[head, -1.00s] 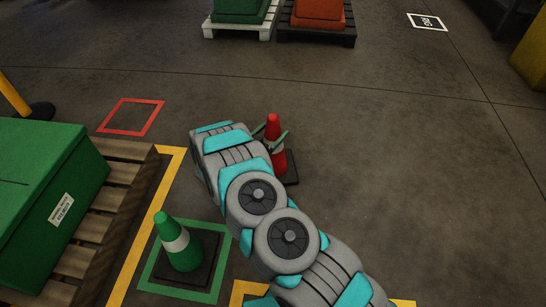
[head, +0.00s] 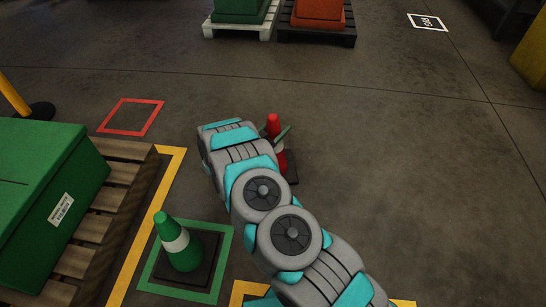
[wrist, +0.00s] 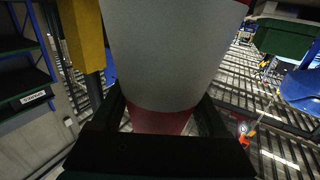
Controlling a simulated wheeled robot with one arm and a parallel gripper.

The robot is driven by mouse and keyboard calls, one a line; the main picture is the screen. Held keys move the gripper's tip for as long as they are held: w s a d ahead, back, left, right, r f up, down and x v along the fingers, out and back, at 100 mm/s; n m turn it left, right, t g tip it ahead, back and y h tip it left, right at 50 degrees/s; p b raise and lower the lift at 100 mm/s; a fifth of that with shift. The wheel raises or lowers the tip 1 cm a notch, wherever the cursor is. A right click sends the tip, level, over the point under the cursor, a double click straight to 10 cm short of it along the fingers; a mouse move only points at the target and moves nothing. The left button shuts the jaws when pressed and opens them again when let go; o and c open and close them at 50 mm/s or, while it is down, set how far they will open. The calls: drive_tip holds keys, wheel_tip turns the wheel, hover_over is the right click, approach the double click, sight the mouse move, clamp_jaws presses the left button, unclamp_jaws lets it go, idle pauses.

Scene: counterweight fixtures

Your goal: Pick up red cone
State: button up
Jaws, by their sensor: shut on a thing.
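The red cone (head: 273,123) stands upright on its dark square base on the floor, just beyond my arm in the head view. My arm hides part of its body. My gripper (head: 280,140) is shut on the cone, with a finger showing at its right side. In the wrist view the cone's white band (wrist: 170,50) fills the middle, with red below it, between the dark fingers of my gripper (wrist: 160,120). I cannot tell whether the base touches the floor.
A green cone (head: 177,243) stands in a green floor square at lower left. An empty red floor square (head: 131,117) lies left of my arm. A green crate (head: 45,185) sits on a wooden pallet (head: 120,200). Open floor lies to the right.

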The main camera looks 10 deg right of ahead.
clamp_jaws()
drive_tip(key=shift+r, duration=0.1)
idle(0.3)
